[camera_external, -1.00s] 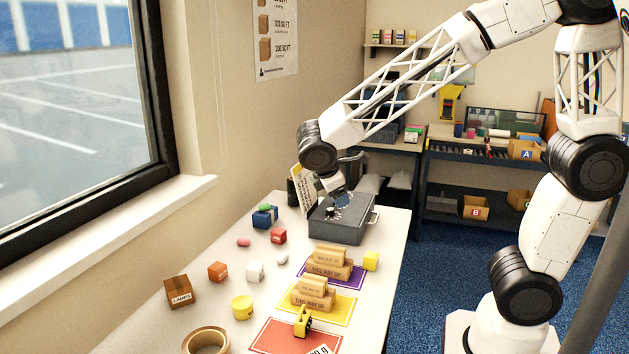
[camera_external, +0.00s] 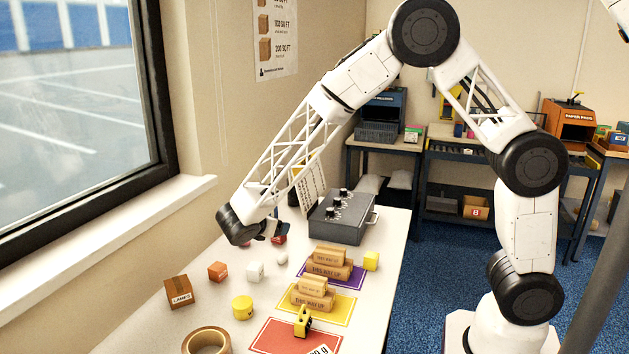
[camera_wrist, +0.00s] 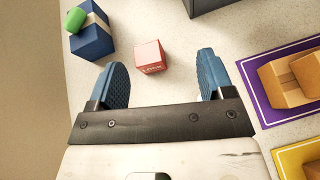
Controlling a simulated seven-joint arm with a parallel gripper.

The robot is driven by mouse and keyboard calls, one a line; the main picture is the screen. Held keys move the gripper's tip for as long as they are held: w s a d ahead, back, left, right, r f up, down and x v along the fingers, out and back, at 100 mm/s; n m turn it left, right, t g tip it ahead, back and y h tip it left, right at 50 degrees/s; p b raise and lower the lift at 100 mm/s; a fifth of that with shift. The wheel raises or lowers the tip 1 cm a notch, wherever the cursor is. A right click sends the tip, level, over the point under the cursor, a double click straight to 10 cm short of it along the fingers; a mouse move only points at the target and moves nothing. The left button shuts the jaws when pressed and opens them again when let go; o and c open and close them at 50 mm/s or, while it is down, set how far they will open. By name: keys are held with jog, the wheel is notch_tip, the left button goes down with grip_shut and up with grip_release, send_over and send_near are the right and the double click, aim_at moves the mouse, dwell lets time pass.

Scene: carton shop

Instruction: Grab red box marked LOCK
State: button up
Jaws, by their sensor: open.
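The red box marked LOCK (camera_wrist: 150,57) sits on the white table between and just ahead of my open fingertips in the wrist view. In the external view the red box (camera_external: 279,239) is mostly hidden behind my gripper, with a small part showing. My gripper (camera_wrist: 160,80) is open and empty, its two blue pads standing on either side of the box's line. In the external view my gripper (camera_external: 277,230) is low over the table's window side, its fingers partly hidden.
A blue box (camera_wrist: 92,38) with a green piece (camera_wrist: 75,20) on it stands left of the red box. A grey box with knobs (camera_external: 342,218) stands behind. Stacked cartons (camera_external: 328,268) sit on a purple mat (camera_wrist: 262,90) to the right. An orange-red box (camera_external: 217,271) is nearer.

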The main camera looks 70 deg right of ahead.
jog(key=shift+n+h, duration=0.5)
jog(key=shift+n, duration=0.2)
jog(key=w+f, duration=0.3)
jog(key=shift+a+f, duration=0.15)
jog(key=shift+a, duration=0.15)
jog(key=shift+d, duration=0.15)
jog(key=shift+x, duration=1.2)
jog(key=shift+d+f, duration=0.1)
jog(key=shift+x, duration=2.45)
jog(key=shift+s+f, duration=0.1)
jog(key=shift+c, duration=0.4)
jog(key=c, duration=1)
